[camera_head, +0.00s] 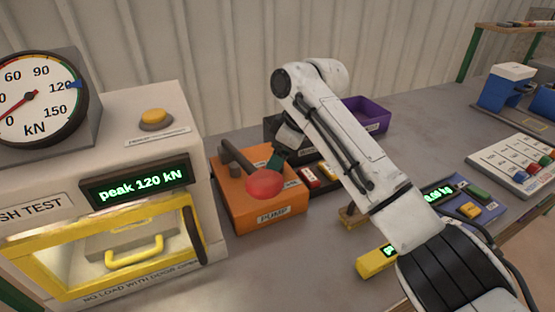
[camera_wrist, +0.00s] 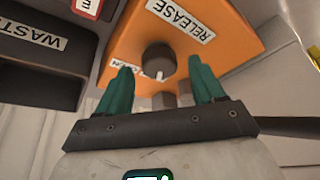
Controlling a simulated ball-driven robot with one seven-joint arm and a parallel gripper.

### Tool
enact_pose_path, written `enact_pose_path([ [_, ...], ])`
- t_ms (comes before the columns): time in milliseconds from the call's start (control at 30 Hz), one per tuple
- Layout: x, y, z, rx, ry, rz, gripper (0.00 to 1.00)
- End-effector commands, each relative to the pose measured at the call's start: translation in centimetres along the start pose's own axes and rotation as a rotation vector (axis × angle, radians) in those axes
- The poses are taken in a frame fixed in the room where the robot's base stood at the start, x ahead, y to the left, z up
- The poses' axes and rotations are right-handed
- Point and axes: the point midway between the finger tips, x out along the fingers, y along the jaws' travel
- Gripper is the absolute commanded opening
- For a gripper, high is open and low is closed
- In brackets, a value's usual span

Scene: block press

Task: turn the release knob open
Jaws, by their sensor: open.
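The release knob (camera_wrist: 158,62) is a dark round knob with a white pointer mark, on the orange pump box (camera_wrist: 215,30). The RELEASE label (camera_wrist: 181,19) is beside it. In the head view the orange pump box (camera_head: 262,213) stands right of the press, and the knob is hidden there behind the red ball-ended lever (camera_head: 264,184) or my gripper. My gripper (camera_wrist: 161,80) is open, its two green fingers apart on either side of the knob in the wrist view. I cannot tell whether they touch it. In the head view a green finger shows behind the red ball.
The crush-test press (camera_head: 140,190) with its yellow-framed door (camera_head: 110,255) stands left of the pump. A WASTE bin (camera_wrist: 40,60) and a purple bin (camera_head: 368,114) lie beyond. A yellow device (camera_head: 375,261) and a scale (camera_head: 465,205) are to the right.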

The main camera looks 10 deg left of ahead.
Motion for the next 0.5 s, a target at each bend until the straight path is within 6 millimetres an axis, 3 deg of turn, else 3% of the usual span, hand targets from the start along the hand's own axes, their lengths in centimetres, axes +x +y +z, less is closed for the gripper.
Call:
enact_pose_path([
  [433,1.07,0.01,0.01,0.0,0.001,0.001,0.68],
  [500,1.06,0.02,0.01,0.001,0.001,0.001,0.61],
])
